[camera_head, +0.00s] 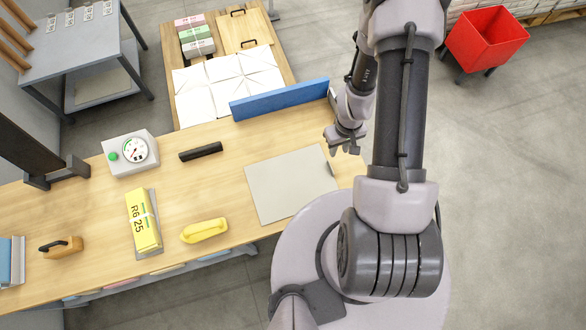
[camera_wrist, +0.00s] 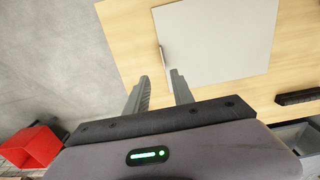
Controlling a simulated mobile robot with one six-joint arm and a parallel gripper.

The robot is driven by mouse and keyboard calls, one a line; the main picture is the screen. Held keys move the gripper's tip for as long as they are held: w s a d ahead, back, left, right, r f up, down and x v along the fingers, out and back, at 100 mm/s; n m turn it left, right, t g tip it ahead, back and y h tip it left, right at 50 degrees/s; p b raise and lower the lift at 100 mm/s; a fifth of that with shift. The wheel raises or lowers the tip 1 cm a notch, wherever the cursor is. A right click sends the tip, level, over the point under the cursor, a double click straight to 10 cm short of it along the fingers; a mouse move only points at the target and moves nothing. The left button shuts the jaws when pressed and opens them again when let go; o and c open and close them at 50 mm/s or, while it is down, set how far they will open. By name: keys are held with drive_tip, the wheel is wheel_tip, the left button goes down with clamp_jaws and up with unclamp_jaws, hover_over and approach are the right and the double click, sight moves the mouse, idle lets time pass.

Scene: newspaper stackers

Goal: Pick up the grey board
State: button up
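The grey board (camera_head: 290,186) lies flat on the wooden table, near its front edge and close to my base. In the wrist view the board (camera_wrist: 218,42) is ahead of the fingers, with a small thin dark part on its near left edge. My gripper (camera_head: 345,143) is above the table's right end, beyond the board's far right corner. In the wrist view my gripper (camera_wrist: 160,78) has its two fingers apart with nothing between them. The fingertips point toward the board's edge, and I cannot tell their height above the table.
A black bar (camera_head: 201,152), a yellow handled tool (camera_head: 204,231), a strapped yellow bundle (camera_head: 144,222) and a gauge box (camera_head: 130,153) are on the table (camera_head: 95,205). A blue upright panel (camera_head: 280,99) stands behind the board. A red bin (camera_head: 486,40) is at the far right.

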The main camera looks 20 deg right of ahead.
wheel_tip(320, 180, down, 9)
drive_tip(key=b, duration=0.7)
drive_tip(key=shift+f, duration=0.15)
drive_tip(key=f+b, duration=0.1)
drive_tip(key=b, duration=0.1)
drive_tip(key=f+b, duration=0.1)
drive_tip(key=f, duration=0.1)
drive_tip(key=f+b, duration=0.2)
drive_tip(key=shift+w+a+b, duration=0.15)
drive_tip(key=shift+a+b, duration=0.2)
drive_tip(key=shift+r, duration=0.3)
drive_tip(key=shift+p, duration=0.3)
clamp_jaws()
